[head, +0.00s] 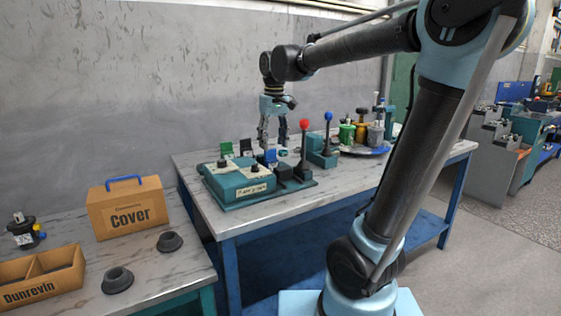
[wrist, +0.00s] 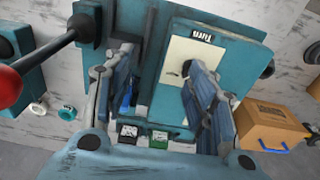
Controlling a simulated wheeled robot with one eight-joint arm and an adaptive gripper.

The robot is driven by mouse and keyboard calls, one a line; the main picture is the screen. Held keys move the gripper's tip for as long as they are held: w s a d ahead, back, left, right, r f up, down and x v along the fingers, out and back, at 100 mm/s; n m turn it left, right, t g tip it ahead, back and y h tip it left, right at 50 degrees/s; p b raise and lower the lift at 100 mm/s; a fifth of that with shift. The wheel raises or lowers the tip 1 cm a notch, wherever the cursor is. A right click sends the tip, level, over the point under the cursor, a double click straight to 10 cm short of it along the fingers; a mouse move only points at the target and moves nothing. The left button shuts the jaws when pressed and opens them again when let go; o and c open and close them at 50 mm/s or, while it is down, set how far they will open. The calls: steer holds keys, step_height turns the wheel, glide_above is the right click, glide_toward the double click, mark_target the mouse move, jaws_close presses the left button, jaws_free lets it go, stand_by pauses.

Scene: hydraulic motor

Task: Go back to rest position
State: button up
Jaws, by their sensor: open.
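My gripper (head: 273,137) hangs fingers-down above the teal control unit on the blue-legged table in the head view. Its two fingers are apart in the wrist view (wrist: 160,85), with nothing held between them. The teal control unit (head: 236,184) has a labelled box with black knobs at its left and a lever with a red ball (head: 304,122) at its right. A second lever has a blue ball (head: 328,116). In the wrist view the fingers overlap the teal housing (wrist: 235,45), and I cannot tell whether they touch it.
A cardboard "Cover" box (head: 128,208), a "Dunrevin" bin (head: 45,279) and two dark round parts, one of them a dark ring (head: 117,281), sit on the left table. A round tray (head: 362,150) with several containers stands behind the levers. The wall is close behind the table.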

steer(key=s+d+f+m, duration=0.2)
steer(key=s+d+f, duration=0.3)
steer(key=d, duration=0.2)
steer(key=s+d+f+m, duration=0.1)
steer(key=s+d+f, duration=0.35)
steer(key=d, duration=0.35)
steer(key=s+d+f+m+t, duration=0.1)
steer(key=s+d+f+m, duration=0.2)
steer(key=s+d+f, duration=0.4)
steer(key=s+f, duration=0.3)
steer(key=f, duration=0.3)
steer(key=shift+s+t, duration=0.25)
steer(key=shift+t, duration=0.05)
steer(key=shift+w+f, duration=0.25)
steer(key=shift+w, duration=0.25)
